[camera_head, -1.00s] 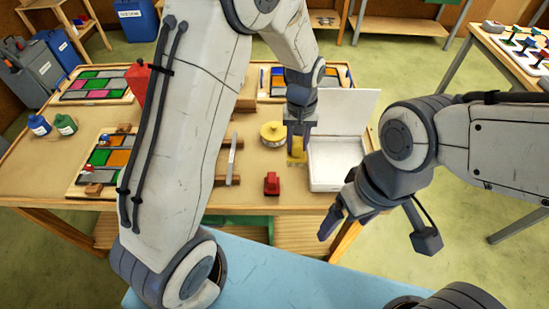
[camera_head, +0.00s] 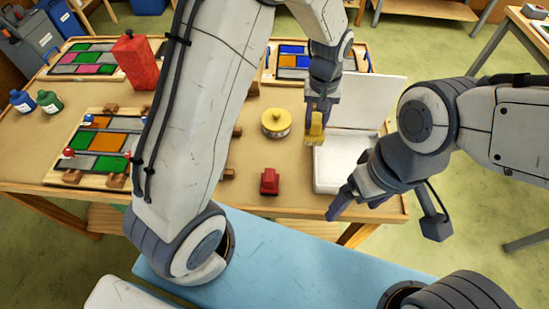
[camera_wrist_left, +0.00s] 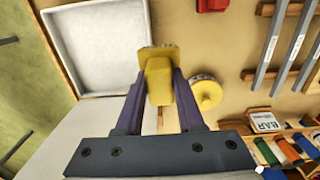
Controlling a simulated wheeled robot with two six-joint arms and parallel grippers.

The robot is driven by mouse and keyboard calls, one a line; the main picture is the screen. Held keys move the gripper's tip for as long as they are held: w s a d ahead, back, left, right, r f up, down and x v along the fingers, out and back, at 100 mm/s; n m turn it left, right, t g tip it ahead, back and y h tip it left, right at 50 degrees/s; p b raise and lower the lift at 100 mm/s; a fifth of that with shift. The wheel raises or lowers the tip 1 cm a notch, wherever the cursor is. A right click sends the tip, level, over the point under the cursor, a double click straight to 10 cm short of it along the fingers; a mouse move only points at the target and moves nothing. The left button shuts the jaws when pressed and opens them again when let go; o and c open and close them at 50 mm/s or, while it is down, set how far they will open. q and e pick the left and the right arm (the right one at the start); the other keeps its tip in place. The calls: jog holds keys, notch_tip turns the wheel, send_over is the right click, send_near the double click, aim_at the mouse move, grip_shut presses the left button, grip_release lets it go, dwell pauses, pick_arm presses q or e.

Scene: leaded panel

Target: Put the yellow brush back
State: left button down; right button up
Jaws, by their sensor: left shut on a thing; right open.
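My left gripper (camera_head: 318,108) is shut on the yellow brush (camera_head: 316,125), which hangs just left of the open white box (camera_head: 330,188). In the left wrist view the yellow brush (camera_wrist_left: 160,80) sits between the two fingers of my left gripper (camera_wrist_left: 160,95), beside the rim of the empty-looking white box (camera_wrist_left: 95,45). The brush appears raised above the table; its exact height is hard to tell. My right gripper (camera_head: 386,218) is open and empty, near the front right of the box.
A yellow round tin (camera_head: 276,123) and a red block-like object (camera_head: 269,182) stand left of the box. The box's lid (camera_head: 368,102) is raised at its back. Coloured panels (camera_head: 105,140) and a red box (camera_head: 136,62) are further left. My left arm hides part of the table.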

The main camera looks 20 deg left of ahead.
pick_arm(q)
notch_tip(320, 180, down, 3)
jog(key=shift+w+r+b, duration=0.1)
jog(key=shift+b, duration=0.85)
jog(key=a+f+p, duration=0.1)
jog(key=a+f, duration=0.2)
jog(key=s+a+f+p, duration=0.1)
jog(key=a+f+p, duration=0.1)
jog(key=a+f, duration=0.1)
jog(key=a+f+p, duration=0.2)
jog(key=a+f, duration=0.2)
jog(key=a, duration=0.1)
jog(key=shift+s+a, duration=0.2)
jog(key=shift+a, duration=0.05)
jog(key=shift+f, duration=0.4)
jog(key=shift+f, duration=0.1)
jog(key=c, duration=0.5)
grip_release()
